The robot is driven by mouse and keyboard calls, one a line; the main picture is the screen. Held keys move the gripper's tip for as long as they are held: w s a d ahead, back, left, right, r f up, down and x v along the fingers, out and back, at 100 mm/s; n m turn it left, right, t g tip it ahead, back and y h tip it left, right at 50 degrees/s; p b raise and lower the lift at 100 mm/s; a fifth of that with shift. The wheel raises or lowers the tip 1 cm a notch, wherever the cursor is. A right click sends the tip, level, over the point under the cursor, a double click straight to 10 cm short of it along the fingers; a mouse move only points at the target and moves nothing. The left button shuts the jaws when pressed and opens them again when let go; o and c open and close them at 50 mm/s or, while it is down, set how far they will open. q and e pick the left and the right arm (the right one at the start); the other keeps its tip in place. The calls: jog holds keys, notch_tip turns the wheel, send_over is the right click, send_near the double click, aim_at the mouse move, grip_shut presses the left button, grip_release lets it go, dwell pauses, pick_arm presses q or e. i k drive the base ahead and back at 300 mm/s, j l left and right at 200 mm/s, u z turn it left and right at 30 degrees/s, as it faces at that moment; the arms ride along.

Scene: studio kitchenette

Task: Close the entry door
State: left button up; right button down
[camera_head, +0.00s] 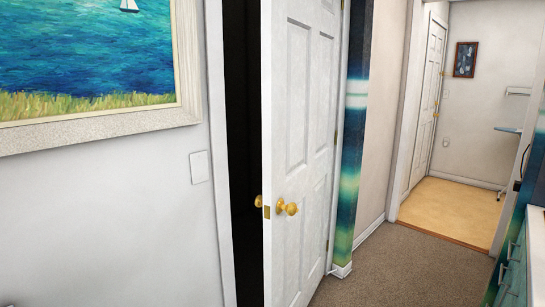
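A white panelled door (305,130) stands ajar in the middle of the head view. Its free edge with a brass latch plate faces me, and a brass knob (288,207) sits on its right face. Part of a second knob (258,201) shows on the other face. A dark gap lies between the door and the white frame (217,150) at its left. Another white panelled door (427,105) is in the far room and looks shut. I cannot tell from this view which one is the entry door. Neither gripper is in view.
A framed sea painting (90,60) and a switch plate (199,167) are on the left wall. Brown carpet (400,270) lies clear to the right of the door, leading to a yellow floor (450,210). Teal drawers (515,270) stand at the right edge.

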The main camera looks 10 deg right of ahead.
aim_at(300, 39)
jog(key=i+u, duration=0.1)
jog(key=u, duration=0.8)
jog(key=i+l+u, duration=0.1)
jog(key=u, duration=0.35)
jog(key=l+u, duration=0.1)
jog(key=u, duration=0.35)
jog(key=i+l+u, duration=0.1)
jog(key=u, duration=0.35)
jog(key=l+u, duration=0.15)
jog(key=u, duration=0.3)
jog(key=i+l+z, duration=0.1)
jog(key=l, duration=0.3)
jog(key=l+z, duration=0.15)
jog(key=l, duration=0.25)
jog(key=i, duration=0.05)
